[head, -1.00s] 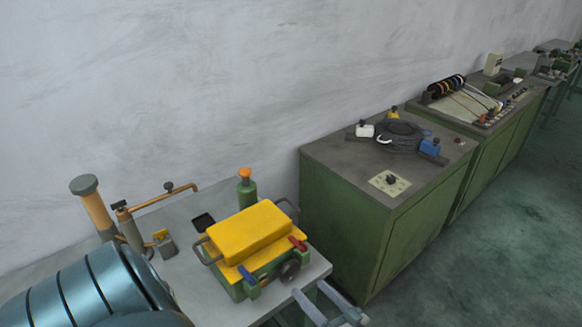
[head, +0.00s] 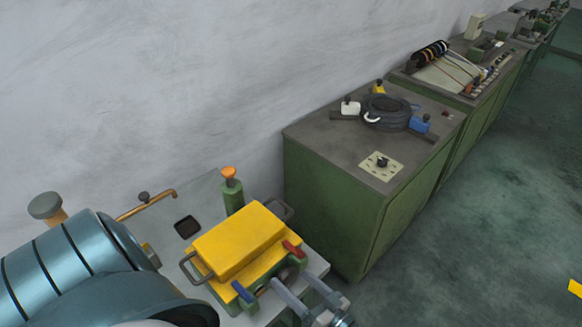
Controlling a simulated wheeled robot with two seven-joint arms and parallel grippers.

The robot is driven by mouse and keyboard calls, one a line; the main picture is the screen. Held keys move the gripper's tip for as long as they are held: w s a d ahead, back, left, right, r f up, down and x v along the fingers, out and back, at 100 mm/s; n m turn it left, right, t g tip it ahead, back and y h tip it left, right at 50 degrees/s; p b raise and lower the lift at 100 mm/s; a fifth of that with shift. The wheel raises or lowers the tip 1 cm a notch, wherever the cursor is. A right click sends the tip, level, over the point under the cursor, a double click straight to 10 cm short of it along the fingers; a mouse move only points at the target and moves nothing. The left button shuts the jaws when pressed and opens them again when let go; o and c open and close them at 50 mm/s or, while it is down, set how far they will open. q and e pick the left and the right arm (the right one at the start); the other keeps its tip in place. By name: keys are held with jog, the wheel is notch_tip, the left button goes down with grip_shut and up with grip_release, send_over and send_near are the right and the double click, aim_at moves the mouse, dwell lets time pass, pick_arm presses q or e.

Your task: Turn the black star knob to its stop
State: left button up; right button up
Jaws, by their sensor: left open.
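The black star knob (head: 289,272) is on the front of the green and yellow device, below the red lever (head: 292,248). Only part of it shows, dark and small, behind my gripper. My left gripper (head: 291,282) is open, its two grey fingers pointing up and left at the knob, one towards each side of it. I cannot tell whether they touch it. My right gripper is not in view.
The yellow-topped device (head: 238,240) has side handles and a blue lever (head: 242,292). A green bottle with an orange top (head: 232,192) stands behind it. A green cabinet (head: 330,205) is to the right.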

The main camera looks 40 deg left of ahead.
pick_arm(q)
jog(key=shift+d, duration=0.1)
jog(key=c, duration=1)
jog(key=m, duration=0.5)
jog(key=shift+w+m+p, duration=0.1)
jog(key=shift+m+p, duration=0.2)
jog(key=o, duration=1)
jog(key=shift+c, duration=0.2)
jog(key=shift+o, duration=0.2)
jog(key=shift+f, duration=0.15)
